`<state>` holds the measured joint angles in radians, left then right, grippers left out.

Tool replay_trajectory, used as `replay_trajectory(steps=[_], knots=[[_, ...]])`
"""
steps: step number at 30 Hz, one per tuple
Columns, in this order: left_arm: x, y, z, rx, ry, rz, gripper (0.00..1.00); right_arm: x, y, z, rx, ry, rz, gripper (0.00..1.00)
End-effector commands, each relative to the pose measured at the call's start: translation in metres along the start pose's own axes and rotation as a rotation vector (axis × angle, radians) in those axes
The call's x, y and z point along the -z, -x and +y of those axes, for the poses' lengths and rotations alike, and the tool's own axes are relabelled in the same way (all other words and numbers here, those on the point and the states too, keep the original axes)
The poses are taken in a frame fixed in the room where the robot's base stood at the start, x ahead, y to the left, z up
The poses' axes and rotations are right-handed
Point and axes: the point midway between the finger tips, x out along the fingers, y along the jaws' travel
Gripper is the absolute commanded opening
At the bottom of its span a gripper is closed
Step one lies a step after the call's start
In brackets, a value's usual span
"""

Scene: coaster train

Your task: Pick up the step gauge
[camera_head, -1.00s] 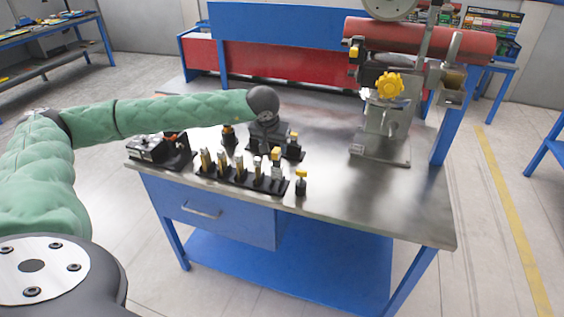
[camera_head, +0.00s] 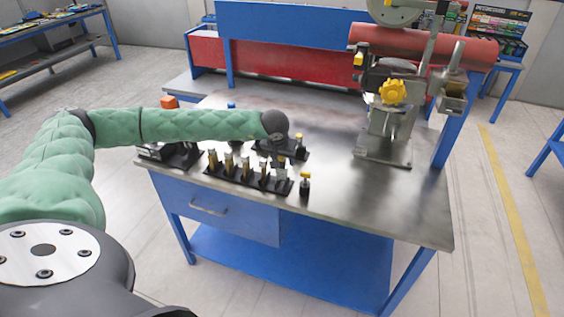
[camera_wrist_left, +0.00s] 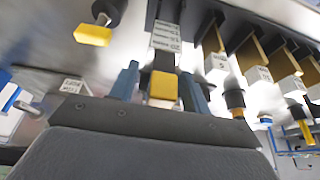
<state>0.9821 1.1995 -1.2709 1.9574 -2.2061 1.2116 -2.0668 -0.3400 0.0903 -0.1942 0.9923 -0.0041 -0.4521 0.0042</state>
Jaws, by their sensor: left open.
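The likely step gauge (camera_wrist_left: 166,38), a pale stepped block with printed labels and a yellow end, stands in the black rack. In the head view it is at the rack's right end (camera_head: 282,170), small and partly hidden by my left gripper. My left gripper (camera_wrist_left: 160,80) is open in the left wrist view. Its two blue fingers lie on either side of the gauge's yellow and black end, with gaps showing. In the head view the left gripper (camera_head: 279,148) is above the rack end, its fingers hard to make out. My right gripper is not in view.
Several brass-coloured gauges (camera_head: 228,163) stand in the same black rack (camera_head: 222,175). A machine with a yellow knob (camera_head: 393,91) stands at the back right. The workbench (camera_head: 390,205) is clear at the front right.

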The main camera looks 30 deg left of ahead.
Motion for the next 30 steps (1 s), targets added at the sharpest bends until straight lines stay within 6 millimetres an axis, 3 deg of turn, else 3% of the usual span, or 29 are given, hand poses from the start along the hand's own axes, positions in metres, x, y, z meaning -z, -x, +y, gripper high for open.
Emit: replay_trajectory(steps=[10, 16, 17, 28, 30], knots=[[-0.001, -0.005, 0.0, 0.0, -0.001, 0.0, 0.45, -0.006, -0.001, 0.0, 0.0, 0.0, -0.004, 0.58], [-0.001, -0.005, 0.0, 0.0, -0.001, 0.0, 0.06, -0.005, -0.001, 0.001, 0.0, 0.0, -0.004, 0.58], [0.0, -0.004, 0.0, -0.001, -0.001, 0.001, 0.04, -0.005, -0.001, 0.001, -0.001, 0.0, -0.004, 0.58], [0.003, 0.0, 0.0, -0.001, 0.0, 0.003, 0.04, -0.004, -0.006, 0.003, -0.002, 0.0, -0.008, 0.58], [0.005, 0.006, 0.0, -0.002, -0.001, 0.004, 0.04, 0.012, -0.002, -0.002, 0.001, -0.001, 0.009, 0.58]])
